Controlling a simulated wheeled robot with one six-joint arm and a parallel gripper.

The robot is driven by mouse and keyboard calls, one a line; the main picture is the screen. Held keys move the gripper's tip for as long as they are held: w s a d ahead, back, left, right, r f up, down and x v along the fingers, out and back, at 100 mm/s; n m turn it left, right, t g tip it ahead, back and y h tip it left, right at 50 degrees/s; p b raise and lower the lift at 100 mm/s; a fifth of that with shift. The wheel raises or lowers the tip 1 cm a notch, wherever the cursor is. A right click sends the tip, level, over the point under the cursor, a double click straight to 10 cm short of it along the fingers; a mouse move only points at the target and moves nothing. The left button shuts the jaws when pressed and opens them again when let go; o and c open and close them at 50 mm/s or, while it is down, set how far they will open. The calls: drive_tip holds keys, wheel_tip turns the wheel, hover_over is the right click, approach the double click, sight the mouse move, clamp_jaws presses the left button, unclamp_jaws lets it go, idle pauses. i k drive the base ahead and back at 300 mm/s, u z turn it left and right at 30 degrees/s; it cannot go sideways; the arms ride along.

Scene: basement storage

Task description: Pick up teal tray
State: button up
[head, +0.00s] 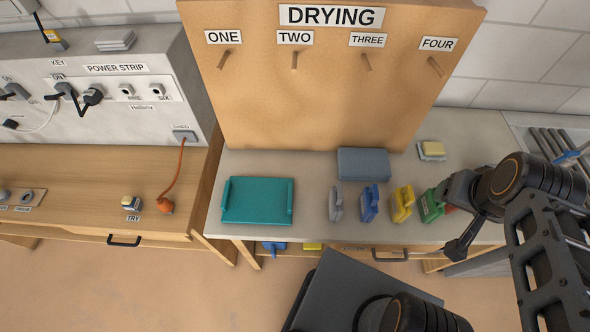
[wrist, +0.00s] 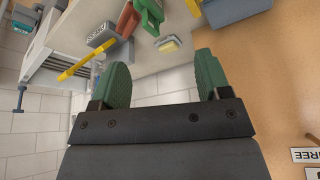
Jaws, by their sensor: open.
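The teal tray (head: 258,201) lies flat on the left part of the light grey table, with a raised edge at each short side. It does not show in the wrist view. My gripper (wrist: 163,78) is open and empty, its two green-padded fingers spread apart. In the head view my arm is at the right end of the table, well to the right of the tray and apart from it.
A grey-blue block (head: 363,163) and a row of clips, grey (head: 337,203), blue (head: 369,203), yellow (head: 402,204) and green (head: 430,206), stand right of the tray. The DRYING pegboard (head: 320,110) rises behind. A yellow sponge (head: 433,149) lies at the back right.

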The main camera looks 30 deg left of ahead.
sight(245, 200)
drive_tip(key=u, duration=3.9)
drive_tip(key=i, duration=2)
drive_tip(key=z, duration=3.9)
